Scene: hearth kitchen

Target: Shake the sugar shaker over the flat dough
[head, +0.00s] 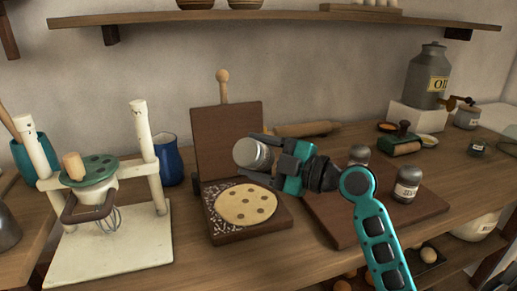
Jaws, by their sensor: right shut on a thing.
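The flat dough (247,204) is a round, pale disc with dark spots. It lies on the speckled plate of an open wooden press (225,236), whose lid (228,136) stands up behind it. My right gripper (272,160) is shut on the sugar shaker (251,154), a small pale grey jar. The shaker is tipped on its side, with one end facing left, and is held above the back edge of the dough, apart from it. Its holes and any falling sugar cannot be made out. My left gripper is not in view.
A dark board (338,220) with two small jars, one labelled (407,185), lies to the right. A rolling pin (305,129) lies behind. A white mixer stand (105,251) and blue jug (168,161) stand left. An oil can (428,75) stands back right.

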